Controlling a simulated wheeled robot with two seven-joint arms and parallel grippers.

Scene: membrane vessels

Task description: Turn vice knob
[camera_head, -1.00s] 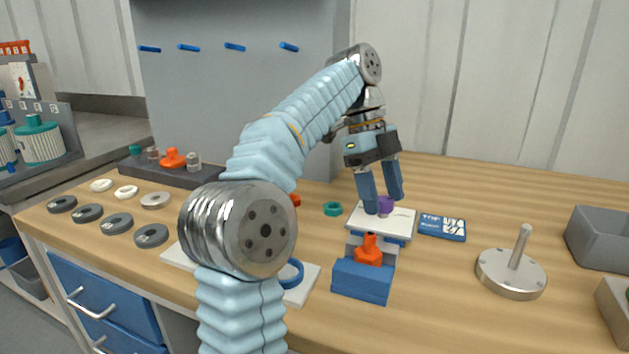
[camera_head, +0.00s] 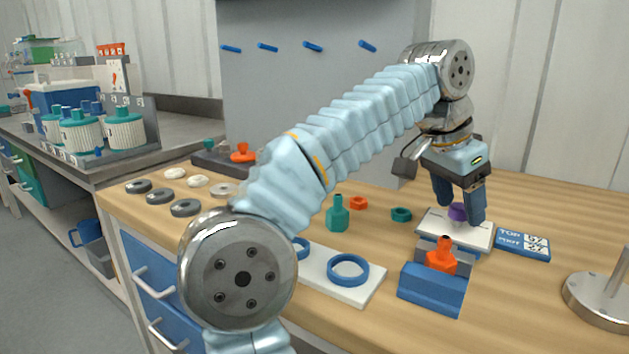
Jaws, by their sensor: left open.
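The vice (camera_head: 432,289) is a blue block with an upright orange piece (camera_head: 441,258) between its jaws, on the right of the table. My left gripper (camera_head: 461,211) points down over the plate. The right gripper is not in view.
A blue label card (camera_head: 523,244) lies right of the plate and a metal stand (camera_head: 595,299) is at the right edge. A green bottle-shaped piece (camera_head: 337,214), a green ring (camera_head: 401,214) and a white tray with blue rings (camera_head: 364,291) are left of the vice.

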